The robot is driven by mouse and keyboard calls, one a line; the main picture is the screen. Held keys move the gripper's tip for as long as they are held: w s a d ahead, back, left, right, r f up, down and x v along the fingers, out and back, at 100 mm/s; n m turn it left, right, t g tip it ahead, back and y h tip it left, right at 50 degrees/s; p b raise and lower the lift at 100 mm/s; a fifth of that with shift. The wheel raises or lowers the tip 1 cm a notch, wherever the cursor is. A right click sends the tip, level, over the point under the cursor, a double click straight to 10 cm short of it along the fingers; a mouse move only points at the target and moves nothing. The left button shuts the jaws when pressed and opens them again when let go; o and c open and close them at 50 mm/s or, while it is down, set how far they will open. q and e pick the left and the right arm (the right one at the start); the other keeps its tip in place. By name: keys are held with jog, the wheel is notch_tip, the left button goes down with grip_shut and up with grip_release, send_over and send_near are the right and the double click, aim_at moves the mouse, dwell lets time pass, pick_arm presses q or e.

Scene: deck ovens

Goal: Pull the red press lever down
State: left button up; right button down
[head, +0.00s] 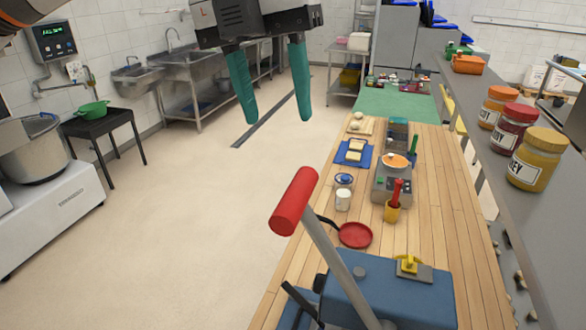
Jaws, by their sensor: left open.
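The press lever is a grey bar with a red cylindrical grip (294,201) at its upper end. It leans up and to the left from a blue press (385,290) on the near end of the wooden counter (440,200). My left gripper (276,115) comes in at the top of the head view with two green fingers spread wide apart. It is open and empty, above the red grip in the picture and apart from it. The foot of the lever is cut off at the bottom edge. My right gripper is not in view.
A red pan (355,235), a yellow cup (392,211), a white jar (343,200) and a scale (391,185) stand behind the press. Several jars (538,158) line the right shelf. The floor (180,230) left of the counter is clear.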

pick_arm(q)
jog(key=p, duration=0.1)
send_over(293, 188)
jog(key=a, duration=0.1)
jog(key=f, duration=0.4)
jog(key=shift+s+a+f, duration=0.1)
jog(key=shift+s+f, duration=0.15)
jog(key=shift+s, duration=0.1)
jog(key=f, duration=0.2)
jog(key=w+f+p, duration=0.1)
jog(key=shift+d, duration=0.35)
jog(key=shift+w+d+f, duration=0.1)
jog(key=shift+d+f, duration=0.1)
jog(key=shift+f, duration=1.05)
jog(key=shift+s+f, duration=0.1)
jog(key=shift+s, duration=0.25)
jog(key=shift+w, duration=0.15)
jog(key=shift+c, duration=0.6)
jog(key=c, duration=0.9)
grip_shut()
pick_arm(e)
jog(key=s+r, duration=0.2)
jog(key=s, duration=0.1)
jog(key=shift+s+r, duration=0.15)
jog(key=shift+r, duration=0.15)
